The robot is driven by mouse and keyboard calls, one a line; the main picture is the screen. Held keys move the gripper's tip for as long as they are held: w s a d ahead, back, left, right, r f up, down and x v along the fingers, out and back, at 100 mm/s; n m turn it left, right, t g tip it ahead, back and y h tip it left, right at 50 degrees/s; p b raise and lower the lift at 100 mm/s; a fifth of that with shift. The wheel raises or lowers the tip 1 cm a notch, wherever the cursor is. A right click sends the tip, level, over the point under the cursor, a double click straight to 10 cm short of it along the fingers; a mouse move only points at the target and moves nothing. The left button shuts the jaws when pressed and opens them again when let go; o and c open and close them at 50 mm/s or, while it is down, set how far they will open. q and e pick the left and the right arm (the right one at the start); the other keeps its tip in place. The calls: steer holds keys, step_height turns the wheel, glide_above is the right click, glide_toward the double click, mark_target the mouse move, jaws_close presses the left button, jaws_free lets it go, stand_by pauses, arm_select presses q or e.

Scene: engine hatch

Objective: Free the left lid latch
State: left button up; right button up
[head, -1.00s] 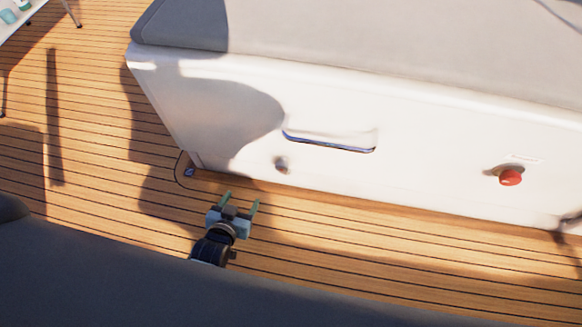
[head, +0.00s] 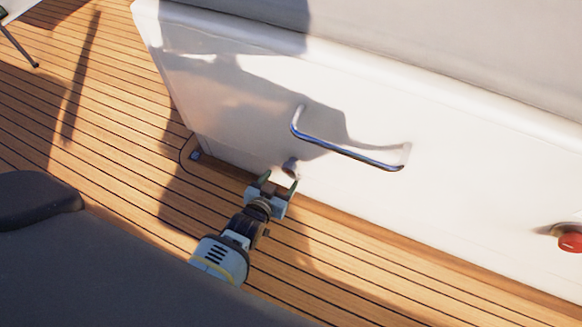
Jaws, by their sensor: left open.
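A small round metal fitting (head: 290,165), which looks like the left lid latch, sits low on the white front panel (head: 450,165). Its fine detail is too small to read. My left gripper (head: 280,181) is open, with its two green fingertips pointing at the panel just below the fitting. The fitting shows just beyond the fingertips, and nothing is between them. I cannot tell whether the fingers touch the panel. My right gripper is not in view.
A chrome handle (head: 345,150) juts from the panel above and right of the fitting. A red knob (head: 570,242) is at the right edge. A grey cushion (head: 420,50) lies on top. Plank deck (head: 110,130) is open at left.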

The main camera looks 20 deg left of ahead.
mark_target(288, 171)
arm_select(q)
steer(key=b+x, duration=0.3)
steer(key=x, duration=0.3)
steer(key=shift+w+f, duration=0.3)
steer(key=shift+f, duration=0.05)
steer(key=shift+w+b, duration=0.3)
steer(key=shift+b, duration=0.1)
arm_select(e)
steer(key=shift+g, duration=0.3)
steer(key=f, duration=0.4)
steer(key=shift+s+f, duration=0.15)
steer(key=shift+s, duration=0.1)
arm_select(q)
steer(key=c, duration=0.7)
steer(key=shift+c, duration=1.3)
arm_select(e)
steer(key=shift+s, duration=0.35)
